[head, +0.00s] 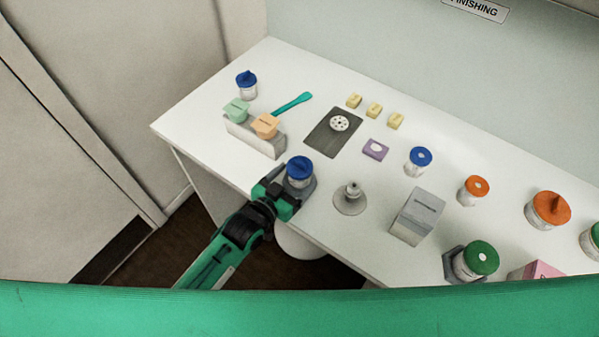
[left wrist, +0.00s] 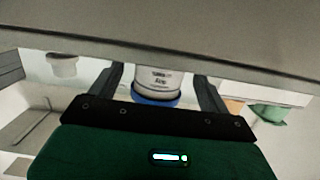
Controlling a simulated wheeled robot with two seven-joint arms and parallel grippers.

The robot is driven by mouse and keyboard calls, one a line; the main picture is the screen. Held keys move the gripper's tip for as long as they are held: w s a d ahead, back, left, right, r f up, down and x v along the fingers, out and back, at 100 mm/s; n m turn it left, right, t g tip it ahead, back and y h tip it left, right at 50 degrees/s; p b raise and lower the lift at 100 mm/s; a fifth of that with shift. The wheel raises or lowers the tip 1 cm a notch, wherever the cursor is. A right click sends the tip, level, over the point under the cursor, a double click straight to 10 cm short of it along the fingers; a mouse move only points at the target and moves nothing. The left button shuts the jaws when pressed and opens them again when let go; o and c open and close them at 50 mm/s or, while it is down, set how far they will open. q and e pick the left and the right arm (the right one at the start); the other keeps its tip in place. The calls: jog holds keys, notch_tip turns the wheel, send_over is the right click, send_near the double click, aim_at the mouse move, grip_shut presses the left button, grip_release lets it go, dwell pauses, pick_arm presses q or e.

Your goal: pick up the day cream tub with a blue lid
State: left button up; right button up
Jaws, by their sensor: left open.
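A white tub with a blue lid (head: 300,168) stands upright on a grey pad near the front edge of the table. My left gripper (head: 285,188) is open right at this tub. In the left wrist view, which looks upside down, the tub (left wrist: 158,78) is between the two spread fingers of the left gripper (left wrist: 160,84), with its blue lid near the palm. Its label is too small to read surely. Two other blue-lidded tubs stand on the table, one at the back left (head: 246,88) and one right of centre (head: 419,164). My right gripper is out of view.
A round metal piece (head: 350,200) and a grey box (head: 417,217) stand to the right. Orange-lidded (head: 473,192) and green-lidded (head: 475,264) tubs are farther right. A dark mat (head: 325,140) lies behind.

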pick_arm(q)
jog(key=shift+x, duration=1.1)
jog(key=shift+w+d+f+p, duration=0.1)
jog(key=shift+w+d+p, duration=0.1)
jog(key=shift+w+p, duration=0.1)
jog(key=shift+s, duration=0.1)
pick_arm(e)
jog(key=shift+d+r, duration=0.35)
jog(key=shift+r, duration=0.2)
pick_arm(q)
jog(key=c, duration=1.3)
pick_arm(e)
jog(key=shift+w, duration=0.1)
